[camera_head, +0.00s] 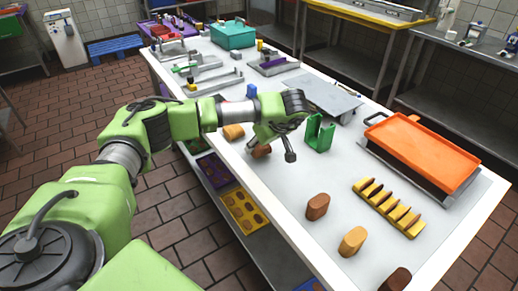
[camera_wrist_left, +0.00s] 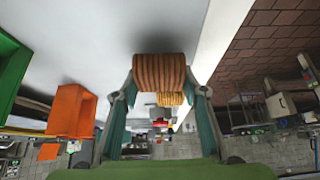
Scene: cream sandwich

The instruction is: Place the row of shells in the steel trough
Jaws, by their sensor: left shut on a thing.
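My left gripper (camera_head: 274,145) is over the near left side of the white table. It is shut on a brown ridged shell (camera_head: 260,152), which also shows between the fingertips in the left wrist view (camera_wrist_left: 158,71). A tan shell (camera_head: 233,131) stands just left of it and shows behind it in the wrist view (camera_wrist_left: 170,98). A brown shell (camera_head: 318,206), a tan shell (camera_head: 353,241) and a dark brown shell (camera_head: 397,280) stand apart along the near edge. Low grey steel pieces (camera_head: 214,82) lie farther back; I cannot tell which is the trough. My right gripper is not in view.
A yellow slotted rack (camera_head: 412,231) with dark pieces lies at the right. An orange tray (camera_head: 420,150) rests on a grey base behind it. A green upright holder (camera_head: 319,133) stands right of my gripper.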

